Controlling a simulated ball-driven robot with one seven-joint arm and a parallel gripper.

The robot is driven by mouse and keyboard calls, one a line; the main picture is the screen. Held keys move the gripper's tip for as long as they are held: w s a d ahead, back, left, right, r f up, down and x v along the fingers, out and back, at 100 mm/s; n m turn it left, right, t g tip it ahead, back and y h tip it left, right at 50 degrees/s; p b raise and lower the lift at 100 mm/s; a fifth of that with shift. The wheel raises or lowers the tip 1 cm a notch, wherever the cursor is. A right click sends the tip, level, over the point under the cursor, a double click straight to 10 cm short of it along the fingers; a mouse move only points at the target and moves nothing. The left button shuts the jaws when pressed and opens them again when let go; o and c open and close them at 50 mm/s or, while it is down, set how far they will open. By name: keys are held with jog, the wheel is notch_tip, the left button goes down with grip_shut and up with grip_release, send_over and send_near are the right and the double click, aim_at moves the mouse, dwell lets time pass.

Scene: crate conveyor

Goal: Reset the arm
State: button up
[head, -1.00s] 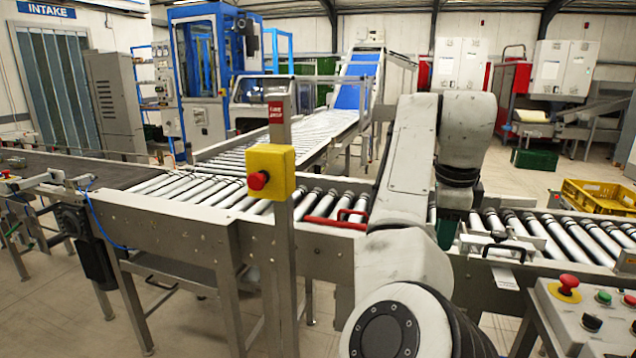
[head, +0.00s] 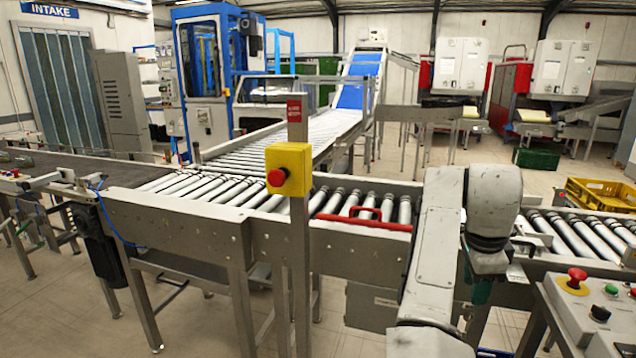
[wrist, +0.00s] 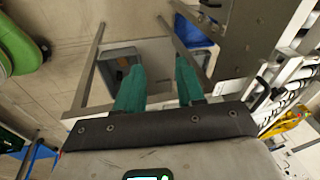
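My gripper (wrist: 157,82) shows in the wrist view with its two green fingers spread apart and nothing between them. In the head view my arm is folded low at the right of centre, in front of the roller conveyor (head: 250,222). A bit of green at the gripper end (head: 482,290) shows below the wrist there, mostly hidden by my arm. In the wrist view the fingers point toward the floor and the steel frame legs, with a grey box (wrist: 122,60) beyond them.
A yellow box with a red stop button (head: 289,169) stands on a post left of my arm. A red-handled bar (head: 365,221) lies at the conveyor edge. A control panel (head: 590,305) is close at right. A yellow crate (head: 600,194) sits farther right.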

jog(key=s+d+f+n+h, duration=0.1)
jog(key=s+d+f+n, duration=0.3)
jog(key=s+f, duration=0.5)
jog(key=s+d+f+n+h, duration=0.1)
jog(key=s+d+f+n, duration=0.35)
jog(key=s+f, duration=0.5)
jog(key=s+a+f+n+y, duration=0.1)
jog(key=s+a+f+n, duration=0.2)
jog(key=s, duration=0.5)
jog(key=s+a+f+n+y, duration=0.1)
jog(key=s+a+f+n, duration=0.3)
jog(key=s, duration=0.4)
jog(key=s+a+f+n+g+y, duration=0.1)
jog(key=s+a+f+n, duration=0.2)
jog(key=s, duration=0.5)
jog(key=shift+a+f+n+y, duration=0.25)
jog(key=shift+f+n+y, duration=0.15)
jog(key=shift+f+n, duration=0.05)
jog(key=shift+o, duration=0.2)
